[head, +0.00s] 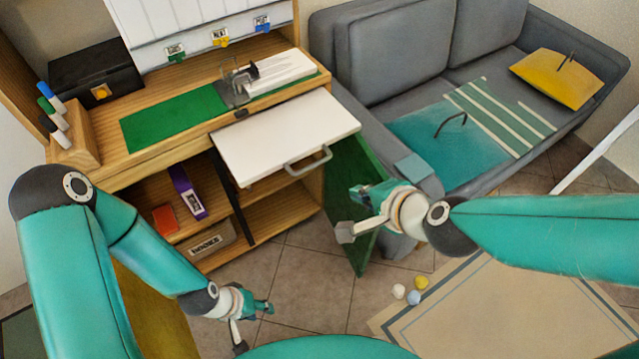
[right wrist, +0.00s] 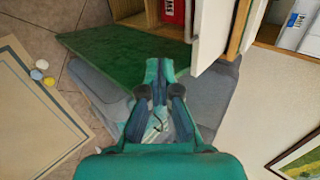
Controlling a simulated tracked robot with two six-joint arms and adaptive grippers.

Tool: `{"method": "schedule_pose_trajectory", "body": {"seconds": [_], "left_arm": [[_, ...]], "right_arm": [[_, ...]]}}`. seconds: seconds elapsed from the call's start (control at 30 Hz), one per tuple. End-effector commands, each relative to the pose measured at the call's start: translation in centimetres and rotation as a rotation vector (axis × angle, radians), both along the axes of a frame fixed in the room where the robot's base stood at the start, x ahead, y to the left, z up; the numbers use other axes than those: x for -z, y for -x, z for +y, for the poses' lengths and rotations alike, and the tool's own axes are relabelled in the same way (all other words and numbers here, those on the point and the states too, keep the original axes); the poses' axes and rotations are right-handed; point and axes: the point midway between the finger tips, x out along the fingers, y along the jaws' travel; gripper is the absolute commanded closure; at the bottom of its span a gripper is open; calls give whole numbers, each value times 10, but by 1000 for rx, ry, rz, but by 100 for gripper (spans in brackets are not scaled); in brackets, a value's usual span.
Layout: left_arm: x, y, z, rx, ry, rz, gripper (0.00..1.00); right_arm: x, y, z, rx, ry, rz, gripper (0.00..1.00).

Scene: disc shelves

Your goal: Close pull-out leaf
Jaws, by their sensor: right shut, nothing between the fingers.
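The pull-out leaf (head: 285,130) is a white board sticking out from the front of the wooden desk, with a grey bar handle (head: 310,163) on its front edge. My right gripper (head: 357,194) is to the right of and below the handle, apart from it, beside the open green door. It is shut and empty; its fingers also show close together in the right wrist view (right wrist: 160,70). My left gripper (head: 267,307) hangs low in front of the cabinet, far from the leaf; its fingers are too small to judge.
The green door (head: 345,190) stands open below the leaf's right side; it also shows in the right wrist view (right wrist: 125,52). A grey sofa (head: 390,45) stands to the right. Several small balls (head: 414,297) lie on the tiled floor near a beige rug (head: 500,310).

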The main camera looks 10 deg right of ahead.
Motion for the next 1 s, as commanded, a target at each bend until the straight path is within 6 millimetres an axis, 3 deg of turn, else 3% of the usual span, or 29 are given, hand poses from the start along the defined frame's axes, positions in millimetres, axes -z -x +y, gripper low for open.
{"method": "schedule_pose_trajectory", "body": {"seconds": [0.03,0.17,0.47,0.83,1.0], "left_arm": [[13,0,0,0,0,0,60],[18,0,0,0,0,-1,60],[18,0,0,0,0,-1,60],[42,0,0,0,0,0,60],[35,0,0,0,0,-1,60]], "right_arm": [[-4,0,5,-14,-9,-43,100],[-11,1,13,-36,-16,-79,100],[5,-17,24,-42,-12,-74,100],[56,-71,51,-43,-13,-75,100],[55,-93,61,-42,-15,-77,100]]}}
